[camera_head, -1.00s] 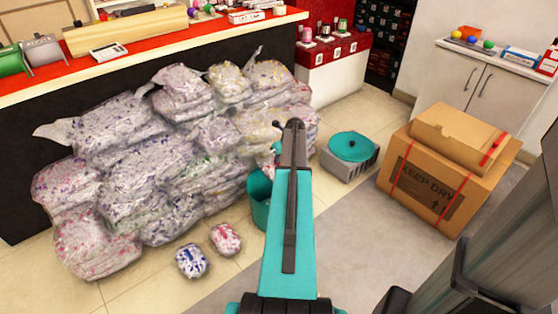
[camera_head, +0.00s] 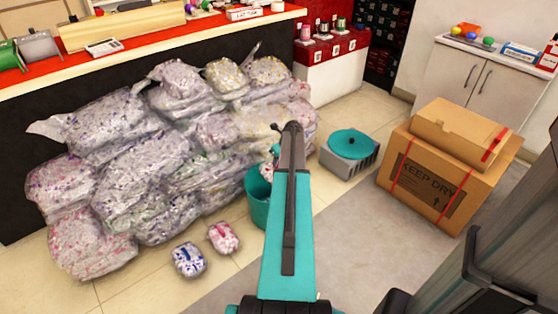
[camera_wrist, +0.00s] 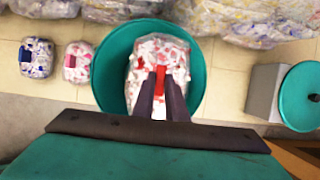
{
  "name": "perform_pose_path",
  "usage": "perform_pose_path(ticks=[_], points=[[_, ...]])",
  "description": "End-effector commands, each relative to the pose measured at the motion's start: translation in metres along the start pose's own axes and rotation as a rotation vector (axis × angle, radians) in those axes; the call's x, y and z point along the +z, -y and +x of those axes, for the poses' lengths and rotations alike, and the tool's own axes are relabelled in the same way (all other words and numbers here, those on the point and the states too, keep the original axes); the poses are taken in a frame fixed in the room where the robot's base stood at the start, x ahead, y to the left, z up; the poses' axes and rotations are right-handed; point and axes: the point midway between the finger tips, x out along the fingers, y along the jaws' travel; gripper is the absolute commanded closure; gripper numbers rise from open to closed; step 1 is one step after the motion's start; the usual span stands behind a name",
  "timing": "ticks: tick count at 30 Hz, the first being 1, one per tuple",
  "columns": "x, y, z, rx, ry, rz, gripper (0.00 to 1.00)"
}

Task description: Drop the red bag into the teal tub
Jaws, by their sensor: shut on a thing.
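The teal tub (camera_head: 257,203) stands on the floor in front of the heap of bags, partly hidden by my arm. In the wrist view its round rim (camera_wrist: 103,78) surrounds the red bag (camera_wrist: 146,50), a clear bag of white and red bits with a red tag. My gripper (camera_wrist: 160,84) is shut on this bag by its tag, over the tub's opening. The bag shows in the head view as a sliver (camera_head: 266,170) at the tub's rim, beside my arm. How far it hangs above or inside the tub is unclear.
A blue-flecked bag (camera_head: 189,260) and a pink-flecked bag (camera_head: 223,238) lie left of the tub. Large bags (camera_head: 150,160) are heaped behind. A grey bin with a teal lid (camera_head: 351,143) and a cardboard box (camera_head: 428,185) stand right. Floor between is clear.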

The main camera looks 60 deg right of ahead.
Motion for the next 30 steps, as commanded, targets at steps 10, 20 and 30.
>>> perform_pose_path(ticks=[10, 20, 30], points=[[-0.007, -0.001, 0.019, 0.000, 0.001, -0.001, 1.00], [-0.007, -0.001, 0.020, 0.000, 0.001, -0.001, 1.00], [-0.007, -0.001, 0.020, 0.001, 0.000, -0.002, 0.66]])
